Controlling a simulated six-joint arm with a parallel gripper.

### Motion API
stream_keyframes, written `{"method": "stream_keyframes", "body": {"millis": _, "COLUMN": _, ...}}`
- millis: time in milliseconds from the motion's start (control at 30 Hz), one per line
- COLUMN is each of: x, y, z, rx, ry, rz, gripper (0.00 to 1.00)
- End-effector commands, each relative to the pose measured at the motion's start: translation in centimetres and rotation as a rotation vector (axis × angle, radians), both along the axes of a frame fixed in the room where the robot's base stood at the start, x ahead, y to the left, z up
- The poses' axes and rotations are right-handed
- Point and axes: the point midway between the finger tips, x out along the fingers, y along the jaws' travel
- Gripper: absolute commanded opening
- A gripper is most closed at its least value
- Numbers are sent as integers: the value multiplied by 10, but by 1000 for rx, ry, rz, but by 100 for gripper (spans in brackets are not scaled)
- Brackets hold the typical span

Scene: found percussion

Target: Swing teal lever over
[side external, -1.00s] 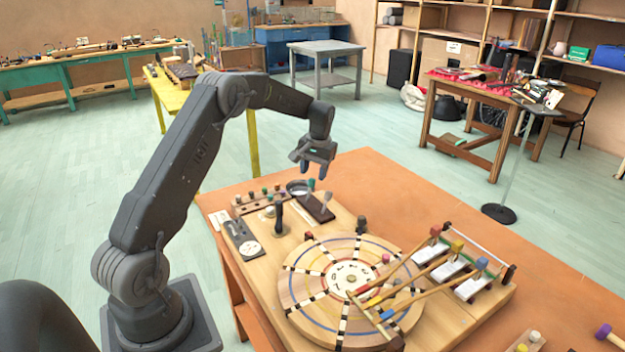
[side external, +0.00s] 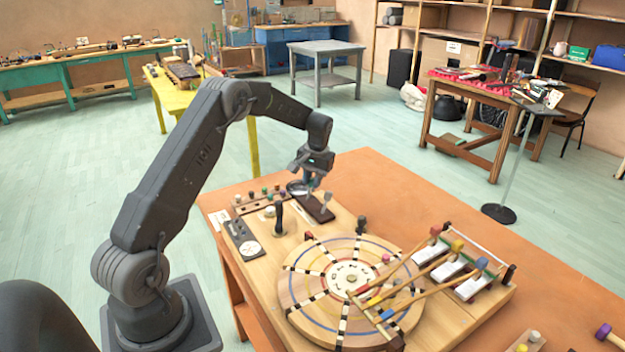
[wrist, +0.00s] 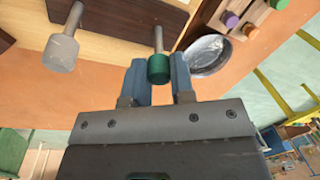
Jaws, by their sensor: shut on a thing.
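The teal lever has a dark green cylindrical knob (wrist: 158,68) on a thin metal stem, seen in the wrist view. My gripper (wrist: 160,78) has its two blue-grey fingers on either side of this knob and is shut on it. In the side view my gripper (side external: 308,184) is low over the far-left part of the wooden board, and it hides the knob there. The lever stands on a dark brown base (side external: 320,211).
A round metal dish (wrist: 208,54) lies close beside my gripper. A rack of coloured pegs (side external: 252,203) and a black upright handle (side external: 279,217) stand nearby. A large wooden disc (side external: 318,258) and several mallets lie toward the front right.

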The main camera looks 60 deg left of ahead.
Motion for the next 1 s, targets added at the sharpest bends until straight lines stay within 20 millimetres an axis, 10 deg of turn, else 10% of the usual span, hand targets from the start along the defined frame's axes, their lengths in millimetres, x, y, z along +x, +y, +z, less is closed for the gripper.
{"method": "stream_keyframes", "body": {"millis": 833, "x": 9, "y": 0, "z": -2, "rx": 2, "ry": 115, "rz": -2, "gripper": 0}}
{"method": "stream_keyframes", "body": {"millis": 867, "x": 9, "y": 0, "z": -2, "rx": 2, "ry": 115, "rz": -2, "gripper": 24}}
{"method": "stream_keyframes", "body": {"millis": 1000, "x": 9, "y": 0, "z": -2, "rx": 1, "ry": 116, "rz": -2, "gripper": 37}}
